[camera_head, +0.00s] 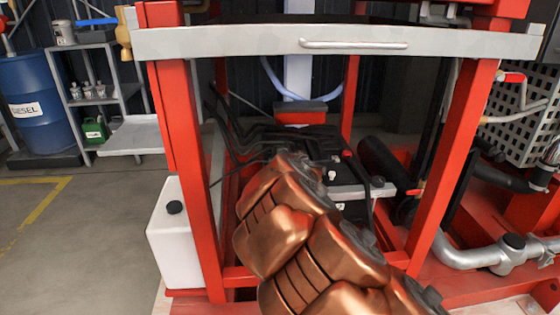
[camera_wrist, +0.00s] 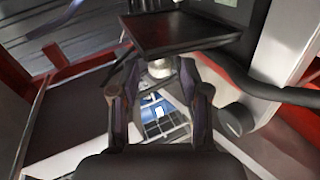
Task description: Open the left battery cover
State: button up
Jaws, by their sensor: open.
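The black battery area (camera_head: 345,172) sits inside the red frame in the head view, behind my copper-coloured arm. My arm hides much of it and all of my gripper there. In the wrist view my gripper (camera_wrist: 160,92) is open, with one finger on each side of a pale round fitting (camera_wrist: 160,68). A dark flat panel (camera_wrist: 180,33) lies just beyond the fingertips, above that fitting. It may be the left battery cover, but I cannot tell for sure, nor whether the fingers touch it. No object shows held between the fingers.
A grey crossbar (camera_head: 330,42) and red posts (camera_head: 192,190) surround the battery area. Black cables (camera_head: 245,135) run along its left. A white tank (camera_head: 175,235) stands at the lower left. In the wrist view a black hose (camera_wrist: 270,92) passes on the right.

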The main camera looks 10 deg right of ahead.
jog(key=v, duration=1)
jog(key=shift+r, duration=0.15)
jog(key=s+d+r+m+g+h+p, duration=0.3)
jog(key=s+d+r+m+h+p, duration=0.45)
jog(key=d+r+p, duration=0.65)
jog(key=s+d+r+m+g+y+p, duration=0.1)
jog(key=s+d+r+m+g+p, duration=0.2)
jog(key=s, duration=0.4)
jog(key=s+d+r+m+g+y+p, duration=0.1)
jog(key=s+d+m+g+p, duration=0.15)
jog(key=s+p, duration=0.35)
jog(key=s+a+r+m+g+y+p, duration=0.1)
jog(key=s+a+r+g+p, duration=0.1)
jog(key=s, duration=0.6)
jog(key=s+a+r+m+g+y+p, duration=0.1)
jog(key=s+a+r+g+y+p, duration=0.1)
jog(key=s+a+r+p, duration=0.2)
jog(key=s+a+r+m+g+y+p, duration=0.1)
jog(key=s+a+r+m+g+p, duration=0.1)
jog(key=s+p, duration=0.6)
jog(key=s+a+r+g, duration=0.1)
jog(key=s+a+r, duration=0.1)
jog(key=s, duration=0.4)
jog(key=shift+a+y, duration=0.15)
jog(key=shift+y, duration=0.2)
